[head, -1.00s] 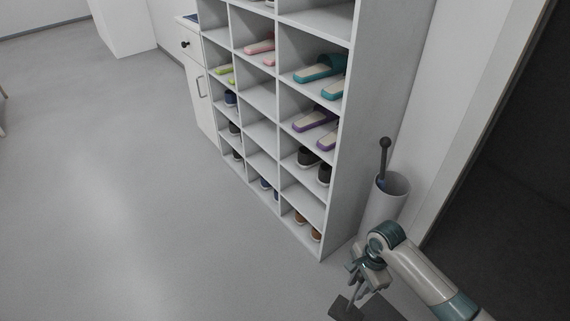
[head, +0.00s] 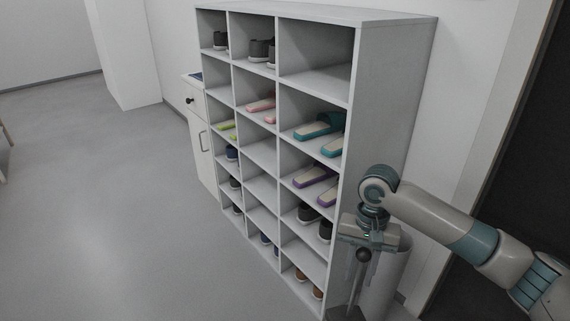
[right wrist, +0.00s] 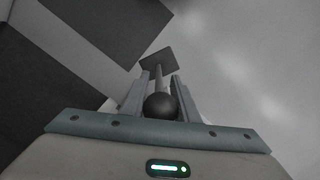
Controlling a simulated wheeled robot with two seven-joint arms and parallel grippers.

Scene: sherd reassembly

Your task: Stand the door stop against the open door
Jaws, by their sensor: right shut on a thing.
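My right gripper (head: 364,244) is shut on the door stop, a thin rod with a dark round knob (head: 363,255) and a dark flat foot (head: 345,313) cut by the bottom edge. It hangs beside the shoe rack's near end. In the right wrist view the knob (right wrist: 160,106) sits between the fingers (right wrist: 160,80), with the square foot (right wrist: 158,62) beyond, clear of the fingers. A dark area (head: 535,160) fills the right edge past a pale frame. I cannot tell whether it is the door or the opening. My left gripper is out of view.
A grey shoe rack (head: 390,110) with slippers and shoes stands close left of my right arm. A pale cylindrical bin (head: 388,280) is partly hidden behind the gripper. A white cabinet (head: 200,150) stands beyond the rack. Open floor (head: 110,220) lies left.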

